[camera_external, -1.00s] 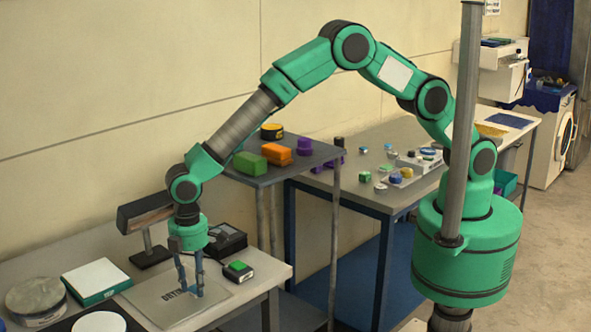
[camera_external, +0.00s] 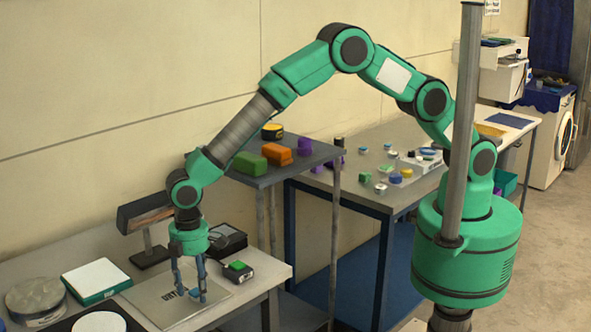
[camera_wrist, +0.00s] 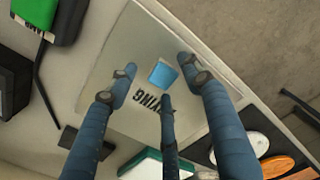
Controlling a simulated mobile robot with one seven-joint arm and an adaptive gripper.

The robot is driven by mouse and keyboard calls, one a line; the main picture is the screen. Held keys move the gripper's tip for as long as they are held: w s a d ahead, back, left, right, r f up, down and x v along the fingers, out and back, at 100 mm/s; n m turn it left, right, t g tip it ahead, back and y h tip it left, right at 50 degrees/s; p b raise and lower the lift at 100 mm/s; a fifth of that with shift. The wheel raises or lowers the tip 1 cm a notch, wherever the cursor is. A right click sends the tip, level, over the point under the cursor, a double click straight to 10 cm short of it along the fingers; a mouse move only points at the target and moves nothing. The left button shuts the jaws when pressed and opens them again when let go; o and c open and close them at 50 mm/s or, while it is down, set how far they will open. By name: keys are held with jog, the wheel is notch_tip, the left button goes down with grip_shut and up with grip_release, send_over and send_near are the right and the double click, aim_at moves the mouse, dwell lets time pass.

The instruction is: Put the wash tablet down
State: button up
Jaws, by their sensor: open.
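The wash tablet, a small light-blue block (camera_wrist: 163,75), lies on a grey plate with dark lettering (camera_wrist: 118,40). In the external view the tablet (camera_external: 195,293) shows on the same plate (camera_external: 160,298), low between my fingers. My gripper (camera_wrist: 158,68) is open, its three blue fingers spread around the tablet. In the wrist view there are visible gaps between the tablet and the fingertips. The external view shows my gripper (camera_external: 190,289) low over the plate. The fingers hide part of the lettering.
A black device with a green top (camera_external: 238,270) stands right of the plate. A white-topped green box (camera_external: 97,279), a round tin (camera_external: 36,296) and a white disc on a dark mat (camera_external: 100,322) are to the left. A dark scanner-like stand (camera_external: 146,215) is behind.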

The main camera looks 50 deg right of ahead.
aim_at(195, 290)
notch_tip(195, 290, up, 12)
jog(key=p, duration=0.1)
jog(key=shift+r, duration=0.15)
dwell(0.5)
dwell(0.5)
dwell(0.4)
